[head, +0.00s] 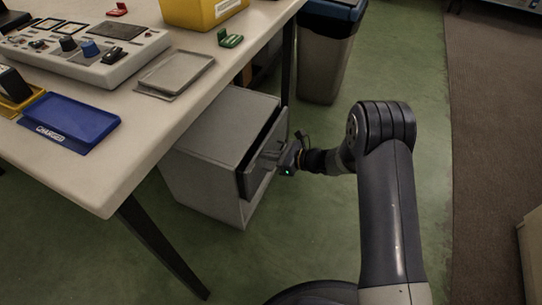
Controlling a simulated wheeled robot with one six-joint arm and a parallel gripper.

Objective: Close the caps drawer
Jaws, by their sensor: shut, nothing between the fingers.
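A grey drawer cabinet (208,143) stands on the floor, partly under the table. Its upper drawer (262,160) sticks out a little toward the right, with a dark gap showing along its top. I cannot read any label on it. My gripper (275,160) is shut, at the front of this drawer. It looks close to or touching the drawer front; I cannot tell which. The arm hides part of the view to the right of the drawer.
The white table (120,165) overhangs the cabinet and carries a control box (90,50), a blue tray (70,122), a grey tray (175,72) and a yellow bin (200,12). A dark table leg (165,250) stands in front. A waste bin (328,55) is behind. Green floor (300,225) is clear.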

